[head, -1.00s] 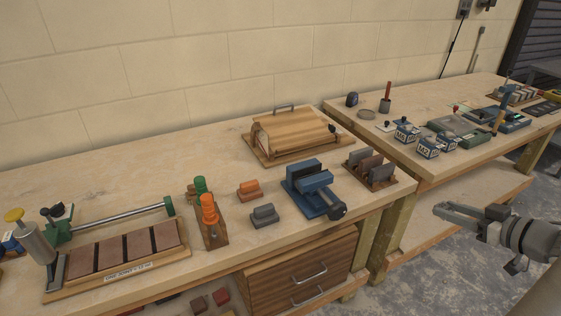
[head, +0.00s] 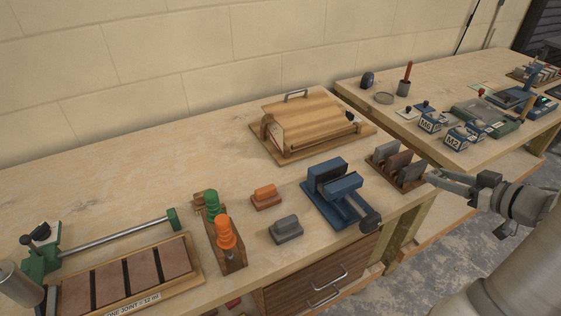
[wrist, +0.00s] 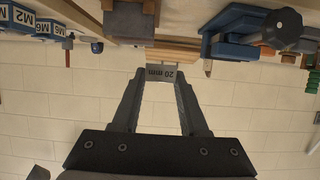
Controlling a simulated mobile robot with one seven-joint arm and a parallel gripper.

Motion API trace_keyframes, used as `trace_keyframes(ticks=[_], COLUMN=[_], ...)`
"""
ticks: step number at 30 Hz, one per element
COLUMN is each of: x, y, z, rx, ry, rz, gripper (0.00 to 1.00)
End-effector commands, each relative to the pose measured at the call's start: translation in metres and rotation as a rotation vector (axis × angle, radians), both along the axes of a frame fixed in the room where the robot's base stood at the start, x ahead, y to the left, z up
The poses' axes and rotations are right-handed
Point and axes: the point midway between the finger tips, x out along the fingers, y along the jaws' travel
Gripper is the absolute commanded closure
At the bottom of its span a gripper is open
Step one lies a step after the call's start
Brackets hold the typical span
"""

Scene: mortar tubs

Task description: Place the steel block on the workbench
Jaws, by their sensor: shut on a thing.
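The steel block (wrist: 160,74) is a small grey piece with a "20 mm" label, upside down in the wrist view. My gripper (wrist: 160,78) is shut on it, with the block between its fingertips. In the head view my gripper (head: 434,177) is at the right, by the right front corner of the near workbench (head: 110,196), close to a rack of blocks. The block is too small to make out clearly there. The workbench has a pale wooden top with bare areas at the back left and between its objects.
A blue vise (head: 337,190) and the wooden rack (head: 397,167) of blocks stand near the bench's right front. A wooden box with a handle (head: 308,122) is behind them. Grey (head: 286,229) and orange (head: 266,197) pieces lie left of the vise. A second bench (head: 440,90) adjoins at right.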

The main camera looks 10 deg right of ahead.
Motion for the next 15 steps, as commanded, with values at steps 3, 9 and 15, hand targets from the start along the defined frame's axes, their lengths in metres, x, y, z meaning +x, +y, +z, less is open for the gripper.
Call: trace_keyframes(ticks=[3, 9, 15], x=[0.0, 0.0, 0.011], y=[0.0, 0.0, 0.014], z=[0.0, 0.0, -0.012], rx=[0.0, 0.0, 0.002], ry=[-0.001, -0.001, -0.002], rz=[-0.001, -0.001, 0.003], gripper=[1.0, 1.0, 1.0])
